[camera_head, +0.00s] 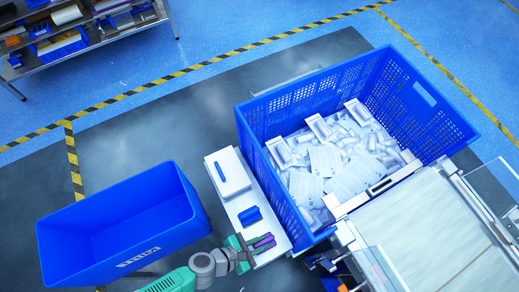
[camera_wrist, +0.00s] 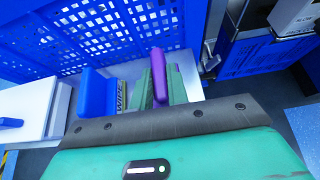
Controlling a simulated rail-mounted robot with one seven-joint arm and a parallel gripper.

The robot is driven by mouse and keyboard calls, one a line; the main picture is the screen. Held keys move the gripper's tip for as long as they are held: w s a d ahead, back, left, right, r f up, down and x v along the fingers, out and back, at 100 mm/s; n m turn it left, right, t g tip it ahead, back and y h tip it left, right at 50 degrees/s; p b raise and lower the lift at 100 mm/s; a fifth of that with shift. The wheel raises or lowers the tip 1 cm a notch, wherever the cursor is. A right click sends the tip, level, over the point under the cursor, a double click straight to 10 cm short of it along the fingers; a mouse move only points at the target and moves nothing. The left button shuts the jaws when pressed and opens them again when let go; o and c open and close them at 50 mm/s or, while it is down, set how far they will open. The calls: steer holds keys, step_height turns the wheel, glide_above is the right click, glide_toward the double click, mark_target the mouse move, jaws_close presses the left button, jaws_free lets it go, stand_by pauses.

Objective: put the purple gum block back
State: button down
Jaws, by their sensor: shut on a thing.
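The purple gum block (camera_wrist: 158,75) stands upright between the two green fingers of my gripper (camera_wrist: 160,92) in the wrist view. My gripper is shut on it. In the head view the purple block (camera_head: 264,240) shows at the near end of a narrow white shelf (camera_head: 270,255), partly covered by my gripper (camera_head: 250,244). I cannot tell whether the block touches the shelf. A blue block (camera_head: 250,215) sits on the shelf just beyond; it also shows left of the fingers in the wrist view (camera_wrist: 97,92).
A white pad (camera_head: 232,180) with a blue pen (camera_head: 220,171) lies at the shelf's far end. A large blue perforated crate (camera_head: 262,165) of clear blister packs stands right against the shelf. An empty blue bin (camera_head: 70,222) is at left. Dark floor separates bin and shelf.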

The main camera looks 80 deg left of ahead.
steer(key=shift+f, duration=0.25)
steer(key=c, duration=1.3)
jaws_free()
steer(key=p+v, duration=0.1)
steer(key=v, duration=0.6)
steer(key=shift+s+r, duration=0.2)
steer(key=shift+s, duration=0.15)
